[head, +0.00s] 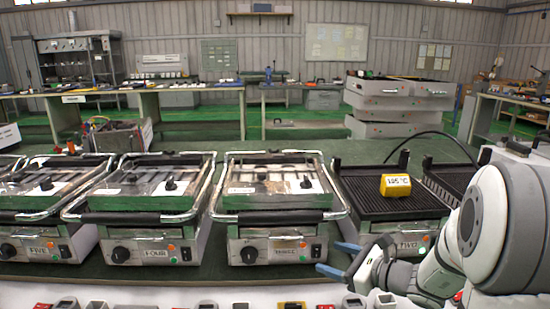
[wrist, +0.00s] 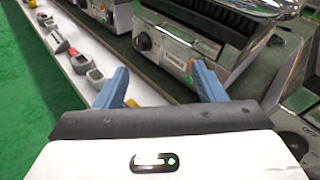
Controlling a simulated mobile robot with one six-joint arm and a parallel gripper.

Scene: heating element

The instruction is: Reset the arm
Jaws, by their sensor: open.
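My gripper (head: 340,262) is at the lower right of the head view, in front of the grills. Its two blue fingers are apart with nothing between them. In the wrist view my gripper (wrist: 160,86) shows both fingers open, over the table edge and near a grill front. Beside the arm is the grill labelled two (head: 408,243), with its ribbed plate exposed. A yellow block (head: 396,185) reading about 185 °C stands on that ribbed plate, apart from my gripper. The arm hides part of this grill's right side.
Closed grills labelled three (head: 276,250), four (head: 155,252) and five (head: 40,250) stand in a row to the left. Small items, including a red one (head: 42,306), line the white front strip. Another ribbed plate (head: 447,180) is behind my arm. Workbenches stand at the back.

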